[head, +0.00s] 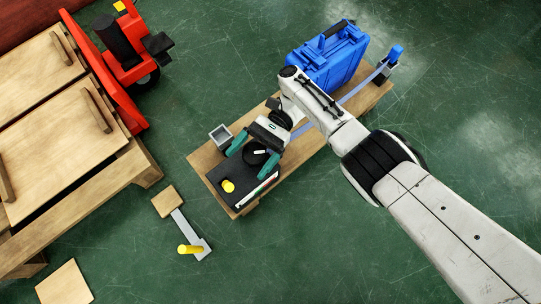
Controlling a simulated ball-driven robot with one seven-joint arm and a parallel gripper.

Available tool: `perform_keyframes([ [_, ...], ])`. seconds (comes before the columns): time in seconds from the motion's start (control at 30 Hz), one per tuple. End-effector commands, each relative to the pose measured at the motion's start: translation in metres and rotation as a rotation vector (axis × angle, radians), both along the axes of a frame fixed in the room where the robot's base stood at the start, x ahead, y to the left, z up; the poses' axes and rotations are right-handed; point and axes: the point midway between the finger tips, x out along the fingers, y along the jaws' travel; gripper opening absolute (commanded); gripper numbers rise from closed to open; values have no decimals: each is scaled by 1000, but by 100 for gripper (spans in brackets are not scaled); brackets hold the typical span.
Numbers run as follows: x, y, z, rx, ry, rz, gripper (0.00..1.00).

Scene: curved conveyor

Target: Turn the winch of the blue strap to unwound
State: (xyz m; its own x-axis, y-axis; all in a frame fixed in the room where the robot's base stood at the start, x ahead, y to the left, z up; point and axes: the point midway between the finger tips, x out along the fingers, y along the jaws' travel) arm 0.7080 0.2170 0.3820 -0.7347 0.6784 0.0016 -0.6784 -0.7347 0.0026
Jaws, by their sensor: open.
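A blue strap (360,88) runs along a wooden plank (205,163), from a blue post (395,55) at the upper right, past a blue case (330,58), toward the plank's lower left end. A black box there (233,193) carries a dark round part with a white mark (260,152) and a yellow knob (228,186); I take this as the winch. My gripper (247,163) is over this end, its teal fingers apart on either side of the round part. I cannot tell whether they touch it. My gripper and arm hide part of the strap.
A small grey open box (220,136) is at the plank's left edge. A grey lever with a yellow handle (190,249) is on the floor side, joined to a wooden block (167,202). A wooden bench (70,215) and a red machine (125,60) are left. Green floor lies clear below.

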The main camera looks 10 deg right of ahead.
Motion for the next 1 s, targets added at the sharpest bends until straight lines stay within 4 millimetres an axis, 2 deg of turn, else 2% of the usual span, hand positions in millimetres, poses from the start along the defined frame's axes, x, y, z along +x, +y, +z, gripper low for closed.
perform_keyframes([
  [0.03, -3, -1, 11, 1, 1, -1, 91],
  [0.63, -42, -13, 58, 1, 0, -2, 91],
  [1.0, -83, -25, 76, 1, 1, -2, 91],
])
